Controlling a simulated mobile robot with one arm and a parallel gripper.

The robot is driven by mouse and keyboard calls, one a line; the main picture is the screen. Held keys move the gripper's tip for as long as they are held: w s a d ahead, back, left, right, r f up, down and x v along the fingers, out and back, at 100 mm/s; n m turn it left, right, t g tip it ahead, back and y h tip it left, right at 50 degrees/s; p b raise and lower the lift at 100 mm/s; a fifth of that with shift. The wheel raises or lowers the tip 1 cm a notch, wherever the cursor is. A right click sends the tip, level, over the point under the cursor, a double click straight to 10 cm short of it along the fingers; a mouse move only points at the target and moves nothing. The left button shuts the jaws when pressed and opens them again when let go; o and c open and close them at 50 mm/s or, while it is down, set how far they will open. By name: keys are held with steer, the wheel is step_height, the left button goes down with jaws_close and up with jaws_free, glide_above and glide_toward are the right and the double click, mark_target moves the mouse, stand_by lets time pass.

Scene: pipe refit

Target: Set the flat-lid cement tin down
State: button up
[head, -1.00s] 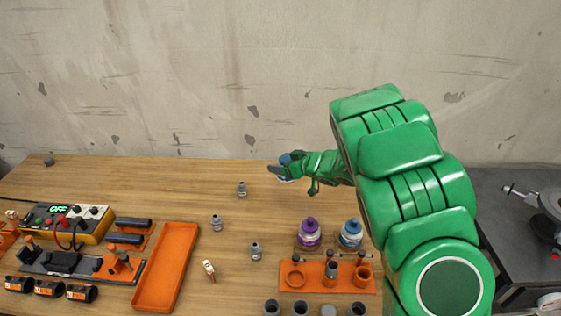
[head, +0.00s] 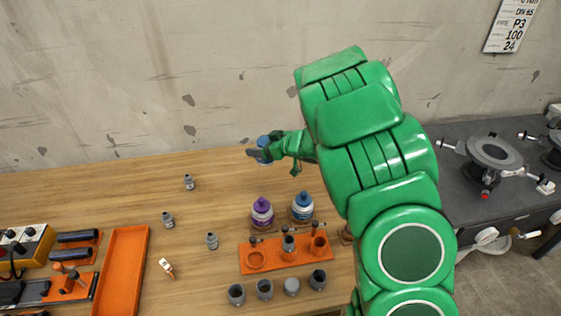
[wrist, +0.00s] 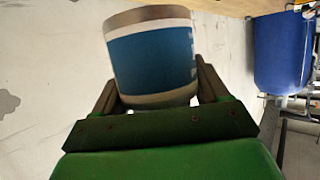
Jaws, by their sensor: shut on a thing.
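The flat-lid cement tin (wrist: 152,58) has a wide blue band between pale metal rims. In the wrist view it sits between the two fingers of my gripper (wrist: 155,92), which is shut on it. In the head view the tin (head: 263,148) shows as a small blue shape at the end of my green arm, held above the back of the wooden bench (head: 80,185). My gripper's fingers (head: 259,152) are small there and partly hidden. I cannot tell the exact height of the tin above the bench.
Grey fittings stand on the bench, and an orange tray (head: 121,270) lies at left. The back left bench is clear. A dark table (head: 470,200) stands at right.

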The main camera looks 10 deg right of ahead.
steer(key=d, duration=0.8)
steer(key=shift+m+h, duration=0.3)
steer(key=w+f, duration=0.3)
steer(key=w, duration=0.1)
steer(key=w+f, duration=0.3)
steer(key=w, duration=0.1)
steer(key=w+f, duration=0.3)
steer(key=w, duration=0.1)
steer(key=shift+w+d, duration=0.25)
steer(key=shift+w, duration=0.05)
steer(key=shift+w+f, duration=0.35)
steer(key=shift+f, duration=1.6)
steer(key=shift+f, duration=0.15)
steer(key=o, duration=1.3)
